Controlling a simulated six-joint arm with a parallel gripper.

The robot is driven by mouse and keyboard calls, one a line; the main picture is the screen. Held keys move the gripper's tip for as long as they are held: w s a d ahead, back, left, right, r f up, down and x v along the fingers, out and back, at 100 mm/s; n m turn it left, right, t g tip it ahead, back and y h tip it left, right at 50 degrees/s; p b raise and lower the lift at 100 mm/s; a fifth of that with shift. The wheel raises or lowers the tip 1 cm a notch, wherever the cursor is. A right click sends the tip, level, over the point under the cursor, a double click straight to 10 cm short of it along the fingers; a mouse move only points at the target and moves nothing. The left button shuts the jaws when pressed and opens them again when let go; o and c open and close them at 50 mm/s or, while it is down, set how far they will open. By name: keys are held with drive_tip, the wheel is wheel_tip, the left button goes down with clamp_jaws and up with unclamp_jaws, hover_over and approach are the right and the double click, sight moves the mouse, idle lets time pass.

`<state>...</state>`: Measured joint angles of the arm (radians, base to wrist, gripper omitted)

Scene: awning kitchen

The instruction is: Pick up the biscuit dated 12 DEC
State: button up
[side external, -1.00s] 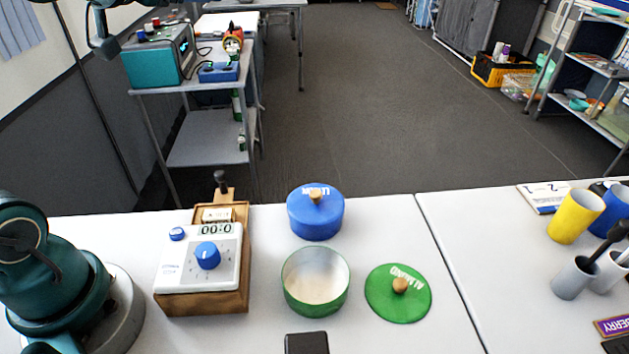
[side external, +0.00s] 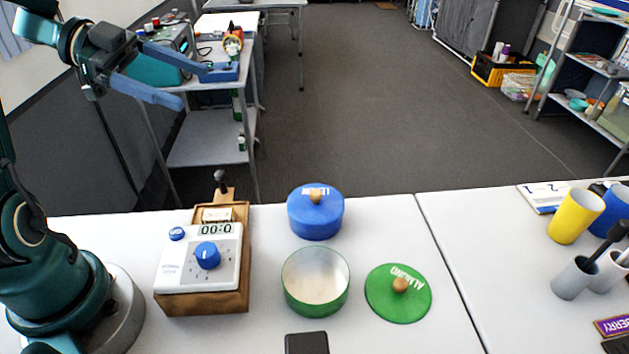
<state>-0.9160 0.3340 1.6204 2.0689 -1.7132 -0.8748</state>
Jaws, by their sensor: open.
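My gripper (side external: 188,87) is open and empty, high at the upper left, well above and behind the table. No biscuit shows, and no 12 DEC date can be read. A round green tin (side external: 290,302) stands open on the table and looks empty inside. Its green lid (side external: 383,300), with a wooden knob and lettering like ALMOND, lies flat to its right. A blue tin (side external: 313,222) with a wooden-knobbed blue lid on it stands behind the green tin. Whatever the blue tin holds is hidden.
A wooden box with a white timer (side external: 180,265) and blue dial stands left of the tins. A black object (side external: 306,344) sits at the front edge. Yellow (side external: 570,222), blue and grey cups stand at the right. The table between lid and cups is clear.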

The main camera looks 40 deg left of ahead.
drive_tip(key=s+f+g+h, duration=0.1)
drive_tip(key=s+f+g, duration=0.1)
drive_tip(key=s, duration=0.3)
approach(217, 214)
drive_tip(key=x, duration=0.3)
drive_tip(key=shift+w, duration=0.15)
drive_tip(key=shift+d+f, duration=0.1)
drive_tip(key=shift+f, duration=0.1)
drive_tip(key=shift+x, duration=2.45)
drive_tip(key=shift+r, duration=0.1)
drive_tip(key=shift+c, duration=0.3)
clamp_jaws()
